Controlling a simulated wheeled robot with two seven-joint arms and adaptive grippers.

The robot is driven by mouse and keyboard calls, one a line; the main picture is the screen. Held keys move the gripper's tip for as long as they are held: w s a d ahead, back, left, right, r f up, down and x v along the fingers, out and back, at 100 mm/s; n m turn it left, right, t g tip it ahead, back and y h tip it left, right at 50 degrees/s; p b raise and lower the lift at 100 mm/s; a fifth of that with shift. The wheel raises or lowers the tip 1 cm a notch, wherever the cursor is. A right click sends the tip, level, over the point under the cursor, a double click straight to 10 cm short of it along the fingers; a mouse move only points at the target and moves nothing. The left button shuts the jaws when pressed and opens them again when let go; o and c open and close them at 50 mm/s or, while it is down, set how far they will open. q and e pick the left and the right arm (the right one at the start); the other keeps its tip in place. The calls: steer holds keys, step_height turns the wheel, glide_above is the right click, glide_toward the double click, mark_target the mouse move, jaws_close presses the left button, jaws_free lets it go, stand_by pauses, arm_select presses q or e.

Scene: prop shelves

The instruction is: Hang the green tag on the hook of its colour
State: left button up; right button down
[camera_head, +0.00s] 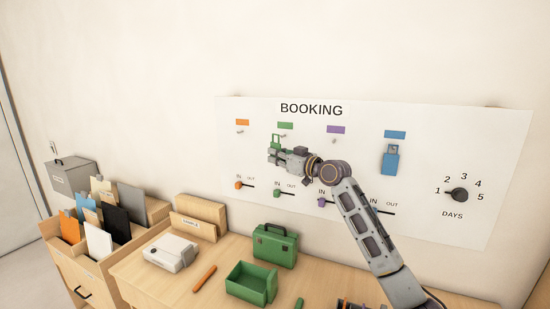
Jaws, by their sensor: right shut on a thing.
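The green tag (276,139) is held in my right gripper (272,155), whose fingers are shut on its lower part and hide it. The tag's open top frame stands upright, just below and left of the green label (286,125) on the white BOOKING board (370,118). The hook under the green label (284,136) is small, just right of the tag's top. I cannot tell whether the tag touches it. My right arm reaches in from the lower right. My left gripper is not in view.
A blue tag (391,161) hangs under the blue label. The orange hook (240,132) and purple hook (334,141) are bare. Sliders and a dial (459,195) sit lower on the board. Below stand a green case (275,246), an open green box (247,284) and a white device (170,252).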

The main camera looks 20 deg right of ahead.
steer(key=shift+w+d, duration=0.6)
steer(key=shift+d, duration=0.05)
steer(key=shift+w+d, duration=0.2)
steer(key=shift+d, duration=0.05)
steer(key=shift+w+d+f+b, duration=0.15)
steer(key=shift+w+d+b, duration=0.25)
steer(key=shift+w+d, duration=0.35)
steer(key=shift+w+d, duration=0.15)
steer(key=shift+d, duration=0.15)
steer(key=shift+w+d+f+b, duration=0.15)
steer(key=shift+w+f+b, duration=0.05)
steer(key=shift+f+b, duration=0.15)
steer(key=shift+f, duration=0.1)
steer(key=shift+d+b, duration=0.1)
steer(key=shift+b, duration=0.25)
stand_by(1.7)
stand_by(0.3)
